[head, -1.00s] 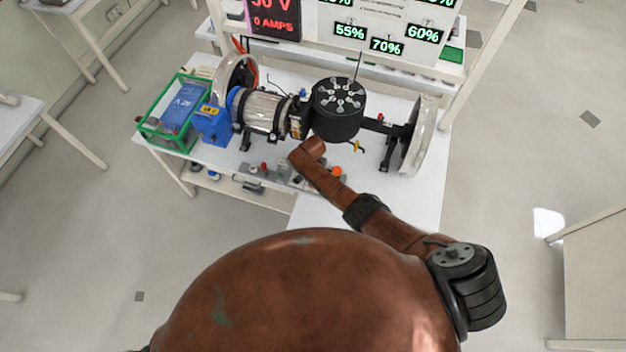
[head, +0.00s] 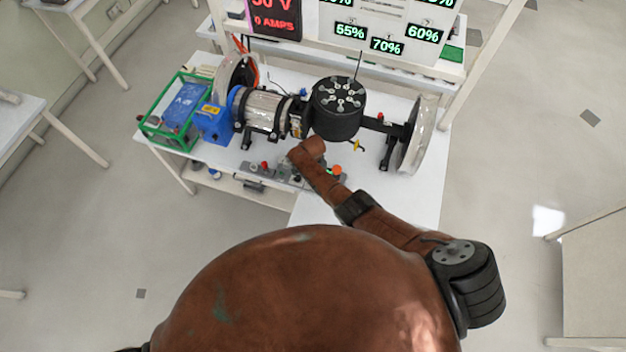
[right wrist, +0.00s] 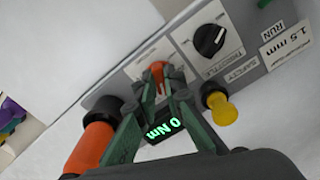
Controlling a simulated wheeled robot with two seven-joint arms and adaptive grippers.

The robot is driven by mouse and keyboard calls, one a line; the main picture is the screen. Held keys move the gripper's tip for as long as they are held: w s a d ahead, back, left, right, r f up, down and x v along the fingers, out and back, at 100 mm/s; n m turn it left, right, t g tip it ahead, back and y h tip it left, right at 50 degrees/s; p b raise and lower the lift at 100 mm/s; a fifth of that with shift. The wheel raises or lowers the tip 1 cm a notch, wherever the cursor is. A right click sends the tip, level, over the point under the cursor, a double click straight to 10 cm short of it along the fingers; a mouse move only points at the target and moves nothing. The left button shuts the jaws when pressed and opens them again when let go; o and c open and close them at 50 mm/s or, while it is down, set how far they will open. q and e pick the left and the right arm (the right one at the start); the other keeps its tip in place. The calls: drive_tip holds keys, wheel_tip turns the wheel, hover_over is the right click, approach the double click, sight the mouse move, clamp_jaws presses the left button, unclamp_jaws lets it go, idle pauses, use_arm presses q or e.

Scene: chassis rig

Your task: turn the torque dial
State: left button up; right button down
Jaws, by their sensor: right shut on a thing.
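In the right wrist view the two green fingers of my right gripper (right wrist: 158,92) are shut on a small orange dial (right wrist: 157,70) on the grey control panel. The fingers hide part of the dial and its label. A black display (right wrist: 163,131) reading "0 Nm" in green shows between the fingers. In the head view my right arm reaches to the front edge of the bench, and its forearm hides the gripper tips and the dial. My left gripper is in neither view.
A black throttle knob (right wrist: 209,40) is right of the held dial. A yellow knob (right wrist: 221,107) and a larger orange-and-black part (right wrist: 93,143) flank the fingers. In the head view the motor rig (head: 265,110) with its black drum (head: 337,112) stands behind the panel.

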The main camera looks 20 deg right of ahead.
drive_tip(key=c, duration=2)
unclamp_jaws()
drive_tip(key=shift+r, duration=0.1)
wheel_tip(320, 180, up, 12)
drive_tip(key=shift+f, duration=0.1)
